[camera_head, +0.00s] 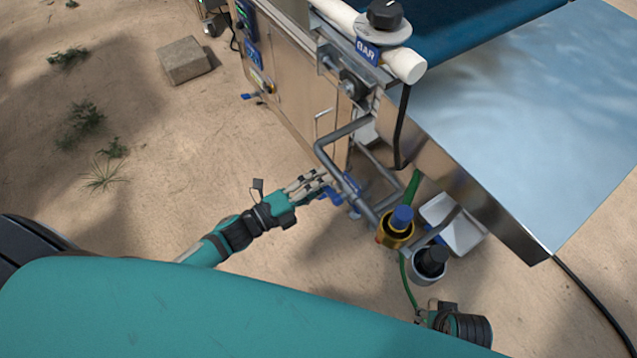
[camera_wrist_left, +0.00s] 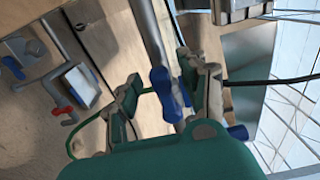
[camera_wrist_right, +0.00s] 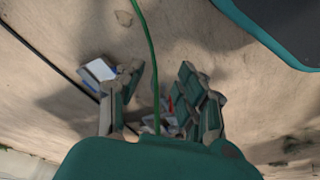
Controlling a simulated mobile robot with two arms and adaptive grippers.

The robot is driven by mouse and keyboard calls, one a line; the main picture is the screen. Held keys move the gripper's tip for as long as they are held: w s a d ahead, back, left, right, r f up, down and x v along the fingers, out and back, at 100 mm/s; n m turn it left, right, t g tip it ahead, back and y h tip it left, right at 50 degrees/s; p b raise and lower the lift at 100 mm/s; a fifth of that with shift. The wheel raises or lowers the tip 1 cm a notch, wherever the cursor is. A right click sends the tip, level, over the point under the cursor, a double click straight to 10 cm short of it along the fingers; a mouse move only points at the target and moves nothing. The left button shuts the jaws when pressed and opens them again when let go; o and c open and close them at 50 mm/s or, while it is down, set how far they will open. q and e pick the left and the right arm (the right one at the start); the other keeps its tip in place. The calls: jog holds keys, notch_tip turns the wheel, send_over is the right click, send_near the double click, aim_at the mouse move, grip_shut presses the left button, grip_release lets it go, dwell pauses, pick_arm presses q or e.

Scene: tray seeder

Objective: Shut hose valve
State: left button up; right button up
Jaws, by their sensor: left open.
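A blue valve handle (camera_head: 350,187) sits on the grey pipework beside the machine's end. In the left wrist view the blue handle (camera_wrist_left: 165,92) hangs at the end of a grey pipe. My left gripper (camera_head: 320,182) is open at this handle. In its wrist view the fingers (camera_wrist_left: 165,98) stand apart on either side of the handle; contact cannot be told. A green hose (camera_head: 408,285) runs down below the regulators and also shows in the right wrist view (camera_wrist_right: 146,40). My right gripper (camera_wrist_right: 162,98) is open, with the hose passing between its fingers in the picture.
A brass regulator with a blue knob (camera_head: 397,228) and a black-knobbed unit (camera_head: 428,264) stand right of my left gripper. A red valve handle (camera_wrist_left: 62,111) shows in the left wrist view.

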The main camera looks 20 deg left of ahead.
pick_arm(q)
grip_shut()
pick_arm(e)
jog(key=shift+s+f, duration=0.1)
